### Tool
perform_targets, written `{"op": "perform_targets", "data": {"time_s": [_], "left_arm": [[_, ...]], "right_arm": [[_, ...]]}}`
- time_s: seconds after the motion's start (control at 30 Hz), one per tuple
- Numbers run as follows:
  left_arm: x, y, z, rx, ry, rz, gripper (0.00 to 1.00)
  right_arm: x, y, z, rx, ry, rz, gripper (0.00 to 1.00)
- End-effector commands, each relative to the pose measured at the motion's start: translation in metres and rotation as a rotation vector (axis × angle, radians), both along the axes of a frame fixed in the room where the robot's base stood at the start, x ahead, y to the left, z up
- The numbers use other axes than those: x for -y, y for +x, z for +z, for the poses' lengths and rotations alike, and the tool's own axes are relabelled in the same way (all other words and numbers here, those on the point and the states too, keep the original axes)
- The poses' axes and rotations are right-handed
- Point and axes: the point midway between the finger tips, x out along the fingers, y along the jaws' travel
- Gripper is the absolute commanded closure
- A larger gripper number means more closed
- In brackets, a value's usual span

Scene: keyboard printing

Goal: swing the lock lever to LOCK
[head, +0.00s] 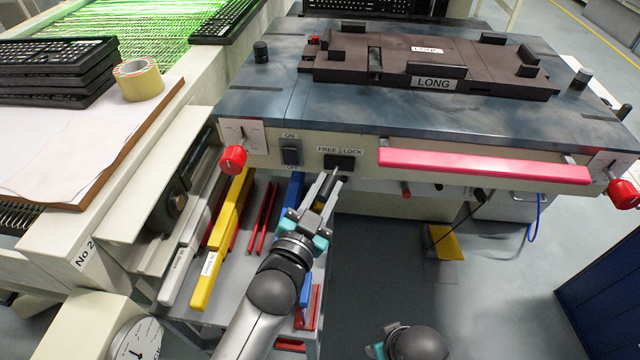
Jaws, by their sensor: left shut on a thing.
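The lock lever's dark housing (340,162) sits on the front panel of the machine, under a white FREE / LOCK label (340,150). My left gripper (329,183) reaches up to it from below and is shut on the dark lever just under the housing. The fingers cover much of the lever, so its exact angle is hard to tell. My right gripper (377,350) shows only in part at the bottom edge, low and away from the machine; its fingers cannot be made out.
An ON/OFF switch (291,151) is left of the lever and a pink bar (483,167) is right of it. Red knobs (233,159) flank the panel. A brown LONG fixture (390,62) lies on the table top. Coloured bars (226,235) stand below left.

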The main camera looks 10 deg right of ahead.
Motion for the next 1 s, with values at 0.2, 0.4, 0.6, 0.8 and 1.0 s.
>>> {"op": "perform_targets", "data": {"time_s": [0.2,0.4,0.6,0.8,1.0], "left_arm": [[0.0010,-0.0009,-0.0020,-0.003,0.004,-0.001,1.00],[0.0011,-0.0011,-0.0020,-0.003,0.003,-0.002,0.69],[0.0012,-0.0009,-0.0010,-0.001,0.002,-0.002,0.46],[0.0012,-0.0008,-0.0003,0.001,0.001,-0.002,0.43],[-0.0012,-0.0050,-0.0003,-0.001,0.001,-0.002,0.43]], "right_arm": [[-0.0009,-0.0011,-0.0016,-0.003,0.001,0.000,0.50],[-0.0012,-0.0012,-0.0015,-0.003,0.001,0.000,0.50],[-0.0013,-0.0013,-0.0015,-0.003,0.001,0.000,0.50],[-0.0014,-0.0014,-0.0014,-0.003,0.002,0.001,0.50],[-0.0015,-0.0009,0.0008,-0.002,0.003,0.001,0.50]]}}
